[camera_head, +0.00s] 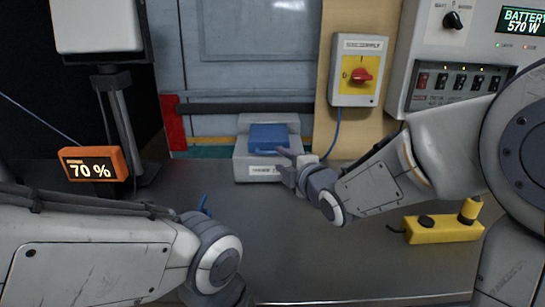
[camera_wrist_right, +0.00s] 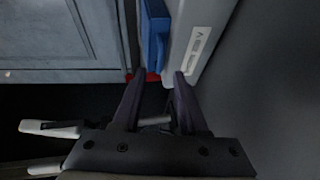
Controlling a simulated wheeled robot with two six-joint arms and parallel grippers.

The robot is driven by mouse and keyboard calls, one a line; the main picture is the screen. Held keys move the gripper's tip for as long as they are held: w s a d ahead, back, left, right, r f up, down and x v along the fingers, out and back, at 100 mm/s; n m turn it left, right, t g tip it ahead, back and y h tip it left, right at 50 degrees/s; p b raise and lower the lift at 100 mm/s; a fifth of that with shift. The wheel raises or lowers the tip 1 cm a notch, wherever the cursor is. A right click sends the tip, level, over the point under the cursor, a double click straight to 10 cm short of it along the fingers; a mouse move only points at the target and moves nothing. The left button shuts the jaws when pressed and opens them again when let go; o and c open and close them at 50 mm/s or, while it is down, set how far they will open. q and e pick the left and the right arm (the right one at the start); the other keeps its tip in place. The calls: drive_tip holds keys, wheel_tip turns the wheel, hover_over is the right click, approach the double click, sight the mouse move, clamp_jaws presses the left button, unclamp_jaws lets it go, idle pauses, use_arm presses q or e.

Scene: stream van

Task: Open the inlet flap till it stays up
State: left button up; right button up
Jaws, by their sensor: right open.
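The inlet is a pale grey box (camera_head: 240,165) with a white label at the back of the counter. Its blue flap (camera_head: 268,136) lies over the upper part of the box and looks down. In the right wrist view the flap (camera_wrist_right: 155,35) shows as a narrow blue slab beside the labelled box face (camera_wrist_right: 200,38). My right gripper (camera_head: 284,163) is open at the box's front right, close to the flap's lower edge. In the wrist view its fingertips (camera_wrist_right: 159,75) are apart, with nothing held; contact is unclear.
A yellow control box (camera_head: 443,228) sits on the counter at right. An orange 70 % display (camera_head: 93,164) is at left. The counter's middle (camera_head: 300,245) is clear.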

sight(270, 153)
drive_tip(key=x, duration=0.5)
drive_tip(key=shift+w+a+f, duration=0.1)
drive_tip(key=shift+w+a, duration=0.05)
drive_tip(key=shift+w, duration=0.15)
clamp_jaws()
idle(1.1)
